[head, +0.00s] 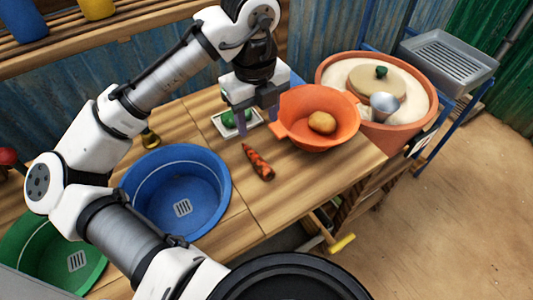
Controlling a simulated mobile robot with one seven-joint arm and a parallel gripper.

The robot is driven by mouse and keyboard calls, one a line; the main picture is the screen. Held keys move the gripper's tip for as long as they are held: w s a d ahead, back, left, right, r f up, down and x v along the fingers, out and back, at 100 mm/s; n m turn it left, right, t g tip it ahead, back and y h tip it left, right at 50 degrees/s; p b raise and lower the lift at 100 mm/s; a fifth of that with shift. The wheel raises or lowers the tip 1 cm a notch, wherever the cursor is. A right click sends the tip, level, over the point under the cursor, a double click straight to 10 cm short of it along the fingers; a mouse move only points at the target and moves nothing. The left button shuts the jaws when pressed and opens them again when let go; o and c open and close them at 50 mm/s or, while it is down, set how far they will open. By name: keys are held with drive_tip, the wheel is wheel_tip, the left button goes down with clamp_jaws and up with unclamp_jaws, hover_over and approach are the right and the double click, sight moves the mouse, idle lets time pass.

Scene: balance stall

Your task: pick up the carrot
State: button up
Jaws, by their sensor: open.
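The carrot (259,164) is orange-red with darker marks and lies on the wooden table (217,219), between the blue basin and the orange bowl. My gripper (257,122) is open and empty, pointing down just behind the carrot. One finger comes down close to the carrot's far end; I cannot tell whether they touch. The other finger is near the orange bowl's rim. No part of the carrot's near end is hidden.
An orange bowl (289,110) holding a round brown item (322,123) stands right of the carrot. A white tray (217,120) with green items is behind. A blue basin (143,199) is left, and a big clay tub (427,110) is at right. Bare tabletop lies in front.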

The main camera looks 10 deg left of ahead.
hover_over(260, 161)
drive_tip(key=f, duration=0.8)
drive_tip(key=shift+s+a+f, duration=0.2)
drive_tip(key=shift+s+a, duration=0.15)
drive_tip(key=shift+w+d+f+p, duration=0.15)
drive_tip(key=shift+w+f, duration=0.05)
drive_tip(key=shift+f, duration=1.3)
drive_tip(key=shift+w+d+f+p, duration=0.1)
drive_tip(key=shift+w+f+p, duration=0.05)
drive_tip(key=shift+f, duration=1.3)
drive_tip(key=c, duration=1)
drive_tip(key=shift+c, duration=0.2)
drive_tip(key=shift+r, duration=0.1)
